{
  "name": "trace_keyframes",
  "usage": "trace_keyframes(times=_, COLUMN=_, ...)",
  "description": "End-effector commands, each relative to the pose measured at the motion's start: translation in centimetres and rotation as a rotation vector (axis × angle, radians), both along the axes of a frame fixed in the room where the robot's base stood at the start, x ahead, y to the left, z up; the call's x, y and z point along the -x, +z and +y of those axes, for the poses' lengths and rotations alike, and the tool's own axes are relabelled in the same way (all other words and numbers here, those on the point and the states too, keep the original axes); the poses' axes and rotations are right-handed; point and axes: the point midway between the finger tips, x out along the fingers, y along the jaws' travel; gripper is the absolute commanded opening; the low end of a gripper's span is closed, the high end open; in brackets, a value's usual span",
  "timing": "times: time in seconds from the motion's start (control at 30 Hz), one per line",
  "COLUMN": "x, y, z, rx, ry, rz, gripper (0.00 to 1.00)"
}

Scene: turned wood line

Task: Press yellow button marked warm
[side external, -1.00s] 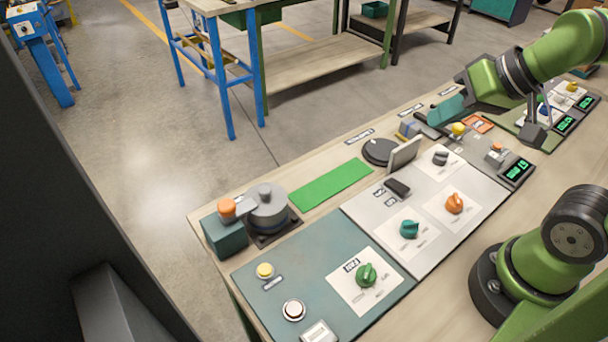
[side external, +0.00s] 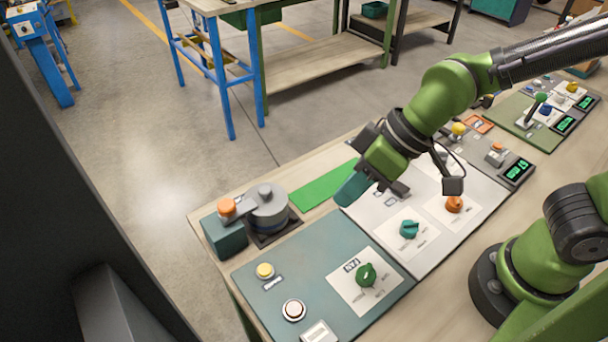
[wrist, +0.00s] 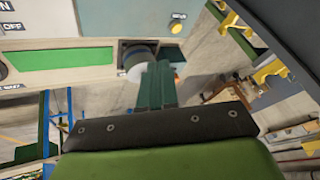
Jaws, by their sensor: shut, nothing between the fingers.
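A round yellow button (side external: 265,270) sits on the teal panel (side external: 262,308) at the near left end of the bench. A small label lies beside it, too small to read in the side view. In the wrist view the yellow button (wrist: 176,28) shows near the top, right of centre. My gripper (side external: 352,190) is shut and empty, its teal fingers pointing down and left above the bench, near the green strip and the white panel. It is well apart from the button, up and to the right of it. The closed fingers (wrist: 158,85) show in the wrist view.
A grey round device with an orange knob (side external: 227,207) stands behind the teal panel. That panel also has a green dial (side external: 366,275) and a white round button (side external: 293,310). The white panel (side external: 430,255) carries teal and orange dials. The air above the teal panel is clear.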

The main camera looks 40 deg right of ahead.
Motion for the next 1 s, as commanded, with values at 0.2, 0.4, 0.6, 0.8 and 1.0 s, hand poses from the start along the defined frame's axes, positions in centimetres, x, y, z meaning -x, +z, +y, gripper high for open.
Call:
trace_keyframes(times=0.2, x=-0.3, y=-4.8, z=8.8, rx=0.133, ry=0.457, rz=-0.254, gripper=0.00)
trace_keyframes(times=0.4, x=-3.1, y=-5.8, z=12.3, rx=0.282, ry=0.713, rz=-0.577, gripper=0.00)
trace_keyframes(times=0.6, x=-5.0, y=-4.3, z=12.6, rx=0.360, ry=0.796, rz=-0.738, gripper=0.00)
trace_keyframes(times=0.8, x=-5.0, y=-4.2, z=12.6, rx=0.371, ry=0.816, rz=-0.751, gripper=0.00)
trace_keyframes(times=1.0, x=-5.0, y=-4.3, z=12.5, rx=0.372, ry=0.815, rz=-0.748, gripper=0.00)
